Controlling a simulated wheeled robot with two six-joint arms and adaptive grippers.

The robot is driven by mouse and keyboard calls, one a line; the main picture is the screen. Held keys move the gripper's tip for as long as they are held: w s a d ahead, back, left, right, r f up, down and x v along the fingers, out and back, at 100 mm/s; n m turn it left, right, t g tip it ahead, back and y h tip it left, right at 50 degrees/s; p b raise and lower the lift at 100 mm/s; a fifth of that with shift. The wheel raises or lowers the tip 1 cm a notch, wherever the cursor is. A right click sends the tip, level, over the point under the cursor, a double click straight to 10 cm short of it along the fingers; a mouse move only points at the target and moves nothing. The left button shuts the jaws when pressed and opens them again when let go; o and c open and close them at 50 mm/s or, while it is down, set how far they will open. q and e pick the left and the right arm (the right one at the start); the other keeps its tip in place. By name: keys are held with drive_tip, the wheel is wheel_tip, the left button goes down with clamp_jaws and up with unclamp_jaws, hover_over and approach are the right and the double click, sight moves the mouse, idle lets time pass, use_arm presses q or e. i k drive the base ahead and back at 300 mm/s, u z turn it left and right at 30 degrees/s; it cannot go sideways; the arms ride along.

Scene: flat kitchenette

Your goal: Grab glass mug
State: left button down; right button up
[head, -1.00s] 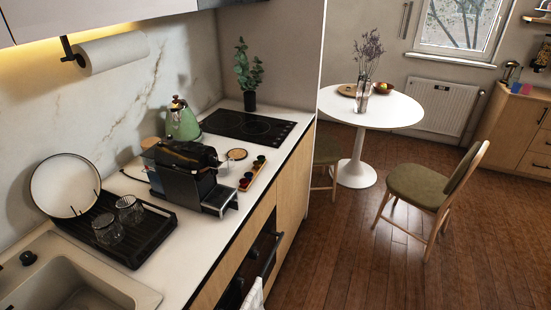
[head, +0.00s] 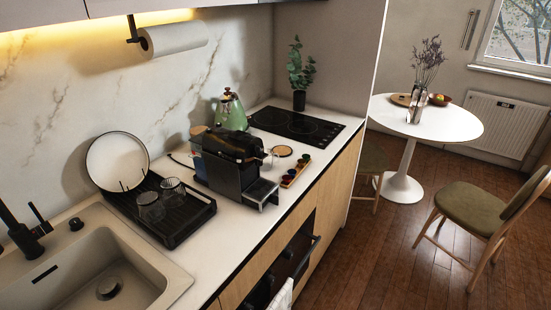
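Two clear glass mugs stand on the black dish rack on the counter. One glass mug (head: 150,207) is nearer the sink, and the other glass mug (head: 173,191) is just behind it to the right. The black rack (head: 187,229) also holds a white plate (head: 117,162) leaning against the wall. Neither of my grippers shows in the head view.
A sink (head: 95,268) with a black faucet (head: 22,232) lies left of the rack. A black coffee machine (head: 232,168) stands right of it, with a green kettle (head: 231,111) behind. The counter strip in front of the rack is clear. A round table (head: 426,122) and a chair (head: 490,215) stand at right.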

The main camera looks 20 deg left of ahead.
sight(267, 163)
drive_tip(key=u, duration=0.05)
drive_tip(key=k, duration=0.45)
drive_tip(key=z, duration=0.65)
drive_tip(key=i, duration=4.75)
drive_tip(key=u, duration=3.55)
drive_tip(key=i, duration=0.45)
drive_tip(key=u, duration=0.05)
